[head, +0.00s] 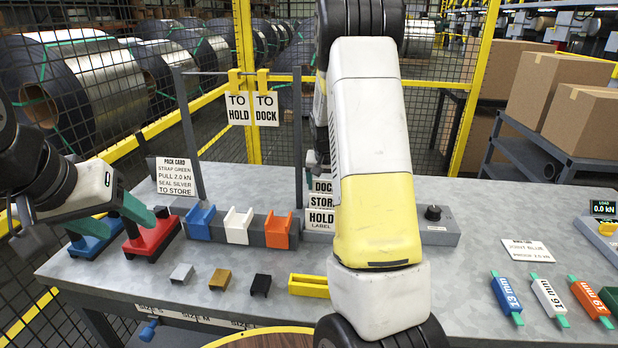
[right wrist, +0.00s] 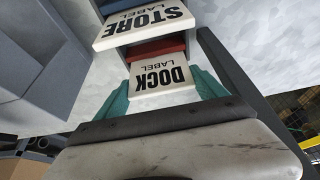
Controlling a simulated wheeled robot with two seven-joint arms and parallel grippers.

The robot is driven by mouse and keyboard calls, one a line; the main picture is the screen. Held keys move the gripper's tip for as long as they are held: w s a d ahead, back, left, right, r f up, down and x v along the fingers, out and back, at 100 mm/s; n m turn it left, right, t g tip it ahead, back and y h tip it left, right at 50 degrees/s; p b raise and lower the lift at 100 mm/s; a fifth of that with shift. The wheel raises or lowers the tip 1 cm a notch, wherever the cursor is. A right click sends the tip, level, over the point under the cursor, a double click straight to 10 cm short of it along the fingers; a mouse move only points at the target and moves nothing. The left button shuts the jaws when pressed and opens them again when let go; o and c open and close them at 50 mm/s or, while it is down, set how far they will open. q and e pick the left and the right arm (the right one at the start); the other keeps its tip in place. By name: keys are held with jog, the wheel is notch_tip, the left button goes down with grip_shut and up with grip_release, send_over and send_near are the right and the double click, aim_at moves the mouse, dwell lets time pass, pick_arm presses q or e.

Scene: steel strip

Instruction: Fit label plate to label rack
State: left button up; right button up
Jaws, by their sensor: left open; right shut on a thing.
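White label plates reading DOCK (head: 321,186), STORE (head: 321,201) and HOLD (head: 321,219) stand in steps, partly behind my right arm. In the right wrist view, my right gripper (right wrist: 163,92) has its teal fingers shut on either side of the DOCK plate (right wrist: 160,76). The STORE plate (right wrist: 146,24) lies just beyond it. In the head view my right arm hides most of that gripper. A grey frame (head: 188,130) carries TO HOLD (head: 238,108) and TO DOCK (head: 265,108) signs on yellow hooks. My left gripper (head: 108,217) is open over the blue and red blocks.
The blue block (head: 92,246) and red block (head: 152,242) stand at left. Blue, white and orange holders (head: 238,226) line a grey bar. Small clips (head: 220,279) and a yellow channel (head: 308,286) lie in front. Coloured size tools (head: 548,300) lie at right on the bench.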

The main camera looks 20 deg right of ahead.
jog(key=shift+f, duration=0.2)
jog(key=o, duration=1.3)
jog(key=shift+c, duration=0.2)
jog(key=v, duration=0.7)
jog(key=shift+r, duration=0.4)
jog(key=shift+s, duration=0.1)
jog(key=s+a+r+n+t+y, duration=0.1)
jog(key=s+a+r+y, duration=0.1)
jog(key=s+a+r, duration=0.4)
jog(key=s+a+r+n+y, duration=0.15)
jog(key=s+a+r, duration=0.3)
jog(key=s, duration=0.45)
jog(key=s+a+r+n, duration=0.1)
jog(key=s+a, duration=0.1)
jog(key=s, duration=0.5)
jog(key=s+a+r+n+t, duration=0.1)
jog(key=s+a+n, duration=0.1)
jog(key=s, duration=0.5)
jog(key=shift+s+a+r+y, duration=0.15)
jog(key=shift+a+r+y, duration=0.2)
jog(key=shift+a, duration=0.35)
